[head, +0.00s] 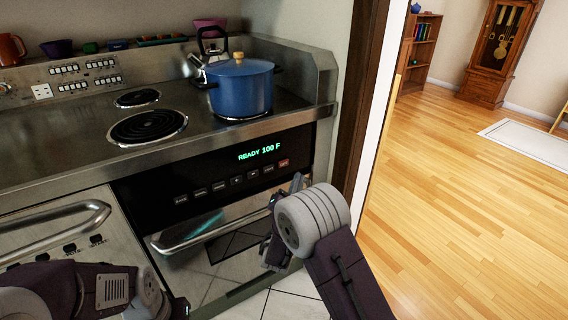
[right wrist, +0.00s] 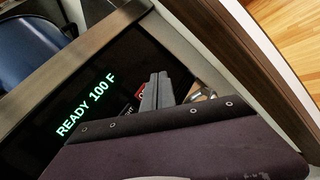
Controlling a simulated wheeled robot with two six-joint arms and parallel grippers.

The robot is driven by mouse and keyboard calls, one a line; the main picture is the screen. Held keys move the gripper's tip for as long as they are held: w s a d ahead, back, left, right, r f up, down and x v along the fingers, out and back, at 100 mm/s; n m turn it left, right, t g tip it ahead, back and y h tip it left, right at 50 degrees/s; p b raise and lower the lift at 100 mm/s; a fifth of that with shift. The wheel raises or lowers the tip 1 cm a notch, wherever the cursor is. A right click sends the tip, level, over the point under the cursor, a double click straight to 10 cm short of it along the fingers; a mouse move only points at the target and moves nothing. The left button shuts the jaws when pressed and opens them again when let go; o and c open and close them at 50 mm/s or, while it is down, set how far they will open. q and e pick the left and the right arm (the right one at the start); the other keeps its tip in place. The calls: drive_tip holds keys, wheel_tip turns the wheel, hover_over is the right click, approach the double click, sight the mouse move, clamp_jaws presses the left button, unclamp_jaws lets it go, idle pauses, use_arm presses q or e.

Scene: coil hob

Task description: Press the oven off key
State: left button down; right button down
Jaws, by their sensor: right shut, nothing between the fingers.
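The oven control panel (head: 220,172) is a black strip below the hob, with a green display (head: 259,152) reading "READY 100 F". A row of small keys runs under the display. The red-orange key at its right end, the off key (head: 284,163), stands out from the dark ones. In the right wrist view the red key (right wrist: 140,91) is partly hidden behind the fingers. My right gripper (head: 297,181) is shut and empty, its tips close to the red key; whether they touch it, I cannot tell. My left arm shows at the bottom left, its fingers out of frame.
The oven door handle (head: 190,236) juts out below the panel. A wooden door frame (head: 357,100) stands to the right, with open wooden floor (head: 460,190) beyond.

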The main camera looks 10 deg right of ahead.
sight(289, 161)
drive_tip(key=shift+w+a, duration=0.3)
drive_tip(key=shift+w, duration=0.5)
drive_tip(key=shift+w+a, duration=0.3)
drive_tip(key=shift+w, duration=0.5)
drive_tip(key=shift+w+a, duration=0.3)
drive_tip(key=shift+w, duration=0.5)
drive_tip(key=shift+b, duration=0.3)
drive_tip(key=shift+w+a, duration=0.15)
drive_tip(key=shift+w, duration=0.25)
drive_tip(key=shift+w+a+b, duration=0.1)
drive_tip(key=shift+w+b, duration=0.25)
drive_tip(key=shift+b, duration=0.05)
idle(0.6)
drive_tip(key=shift+s+d, duration=0.25)
drive_tip(key=shift+s, duration=0.5)
drive_tip(key=s, duration=0.1)
drive_tip(key=s+d, duration=0.1)
drive_tip(key=s, duration=0.1)
drive_tip(key=s+b, duration=0.1)
drive_tip(key=shift+s+d, duration=0.35)
drive_tip(key=shift+s, duration=0.05)
